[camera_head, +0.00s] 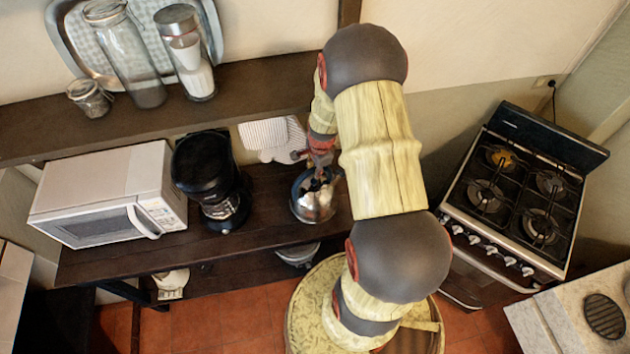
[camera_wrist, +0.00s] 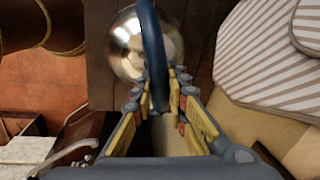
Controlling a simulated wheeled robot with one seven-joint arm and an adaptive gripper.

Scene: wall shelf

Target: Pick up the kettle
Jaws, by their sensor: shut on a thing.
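The kettle (camera_head: 314,198) is a shiny silver metal kettle on the dark wooden shelf, right of the black coffee maker. In the wrist view its round metal body (camera_wrist: 128,48) and its dark blue arched handle (camera_wrist: 153,50) show. My gripper (camera_head: 321,160) is above the kettle. In the wrist view my gripper (camera_wrist: 159,98) has its yellow-padded fingers on either side of the handle, shut on it. Whether the kettle's base touches the shelf I cannot tell. My arm hides part of the area to the right of the kettle.
A black coffee maker (camera_head: 207,178) and a white microwave (camera_head: 110,195) stand left on the same shelf. Striped cloths (camera_head: 265,134) hang behind the kettle. An upper shelf (camera_head: 260,88) with jars runs above. A gas stove (camera_head: 522,195) stands at the right.

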